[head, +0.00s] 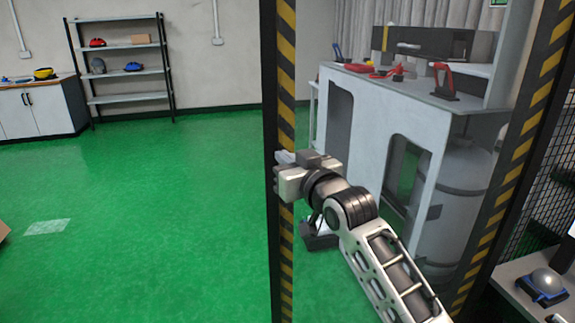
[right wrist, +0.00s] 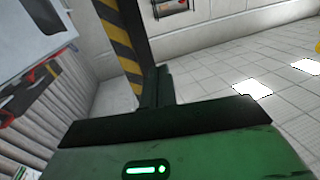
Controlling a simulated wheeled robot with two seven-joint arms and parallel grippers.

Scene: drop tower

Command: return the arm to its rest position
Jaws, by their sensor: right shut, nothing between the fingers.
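My right arm (head: 385,265) reaches in from the lower right in the head view and ends in the right gripper (head: 284,174). The gripper points left and overlaps the left yellow-and-black striped post (head: 286,70) in the picture; I cannot tell whether they touch. In the right wrist view the gripper's fingers (right wrist: 158,88) are together, with nothing between them. A striped post (right wrist: 122,45) shows just behind them there. My left arm and gripper are not in view.
A second striped post (head: 525,140) stands at the right. Behind the arm is a grey workbench (head: 375,125) with red tools on top. A shelf rack (head: 125,72) and a white cabinet (head: 38,110) stand by the far wall. The green floor (head: 160,200) at left is mostly clear.

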